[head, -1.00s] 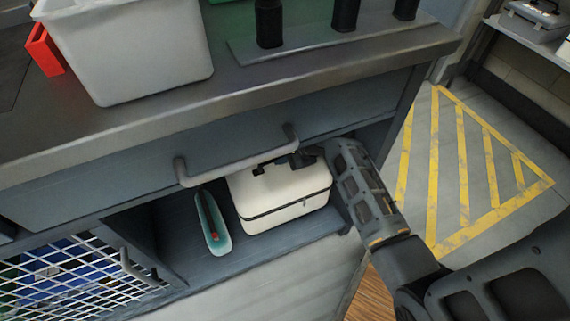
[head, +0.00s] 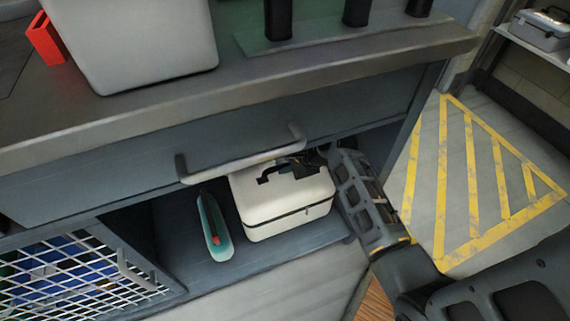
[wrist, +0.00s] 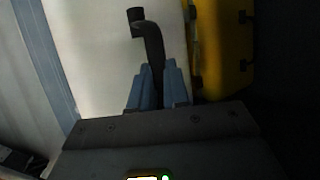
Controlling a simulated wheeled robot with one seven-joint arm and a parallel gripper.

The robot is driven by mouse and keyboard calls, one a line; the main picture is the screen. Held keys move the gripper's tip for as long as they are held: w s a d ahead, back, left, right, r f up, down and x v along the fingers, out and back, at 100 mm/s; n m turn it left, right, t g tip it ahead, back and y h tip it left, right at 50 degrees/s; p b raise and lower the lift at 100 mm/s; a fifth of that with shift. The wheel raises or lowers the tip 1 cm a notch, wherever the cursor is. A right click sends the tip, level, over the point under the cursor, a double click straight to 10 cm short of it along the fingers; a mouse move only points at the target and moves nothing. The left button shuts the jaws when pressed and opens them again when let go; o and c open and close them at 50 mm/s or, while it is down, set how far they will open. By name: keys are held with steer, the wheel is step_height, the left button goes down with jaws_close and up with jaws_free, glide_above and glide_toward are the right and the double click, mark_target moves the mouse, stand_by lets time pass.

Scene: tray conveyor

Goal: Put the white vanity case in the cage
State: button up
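The white vanity case (head: 285,207) sits on the open shelf under the counter, with its black handle on top. In the wrist view its pale surface (wrist: 92,50) fills the upper left, and the black handle (wrist: 150,42) runs down between my fingers. My gripper (wrist: 157,82) reaches in from the right under the drawer, its blue-grey fingers closed on both sides of the handle. In the head view the gripper (head: 312,163) is dark and partly hidden. The cage (head: 75,275) is the white-mesh-fronted compartment at lower left, with blue things behind its mesh.
A teal tool (head: 212,228) lies on the shelf just left of the case. A yellow case (wrist: 222,45) stands close at the right in the wrist view. The drawer handle (head: 240,160) juts out above. The striped floor (head: 480,185) at right is clear.

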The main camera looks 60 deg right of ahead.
steer(key=o, duration=0.5)
